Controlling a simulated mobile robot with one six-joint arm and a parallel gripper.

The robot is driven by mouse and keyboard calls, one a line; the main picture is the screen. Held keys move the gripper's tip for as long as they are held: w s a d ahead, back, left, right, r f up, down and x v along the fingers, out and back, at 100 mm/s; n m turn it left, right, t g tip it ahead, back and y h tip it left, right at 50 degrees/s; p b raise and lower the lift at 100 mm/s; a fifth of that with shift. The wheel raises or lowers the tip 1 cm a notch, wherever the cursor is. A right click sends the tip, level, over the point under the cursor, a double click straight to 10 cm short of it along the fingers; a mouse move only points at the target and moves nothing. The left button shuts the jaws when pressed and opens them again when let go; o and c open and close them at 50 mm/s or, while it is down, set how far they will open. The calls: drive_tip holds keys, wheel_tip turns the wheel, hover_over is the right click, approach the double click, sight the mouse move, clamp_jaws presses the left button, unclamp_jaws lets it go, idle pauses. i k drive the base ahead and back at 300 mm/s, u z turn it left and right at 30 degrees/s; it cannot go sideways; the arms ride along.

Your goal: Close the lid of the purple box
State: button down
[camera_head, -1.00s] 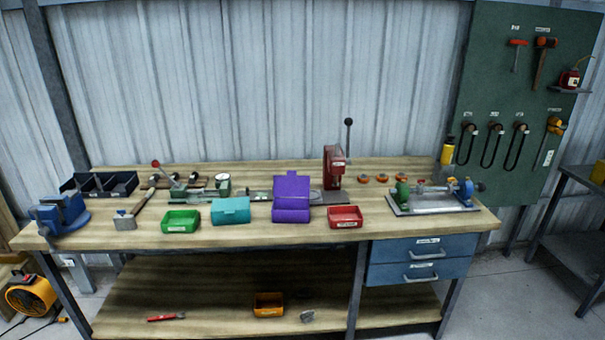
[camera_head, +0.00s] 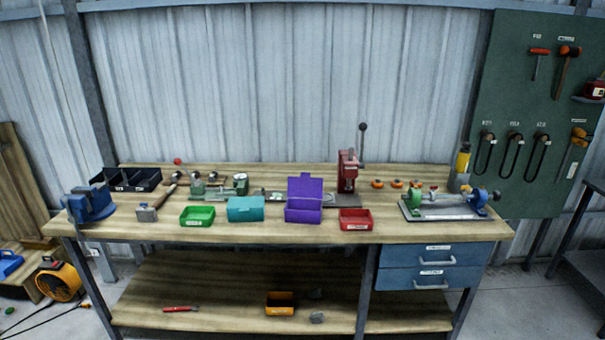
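The purple box (camera_head: 303,215) stands near the front edge of the wooden workbench, right of the middle. Its lid (camera_head: 305,188) is open and stands up, tilted back at the rear of the box. The inside of the box shows only as a thin strip, so I cannot tell what it holds. My gripper is not in view.
A teal box (camera_head: 245,209) with its lid down and a green bin (camera_head: 197,216) stand to the left. A red bin (camera_head: 355,219) is close on the right. A red press (camera_head: 347,172) stands behind. Blue drawers (camera_head: 436,266) hang under the right end.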

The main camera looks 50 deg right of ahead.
sight(304, 187)
drive_tip(key=u, duration=0.05)
drive_tip(key=i, duration=0.95)
drive_tip(key=z, duration=0.05)
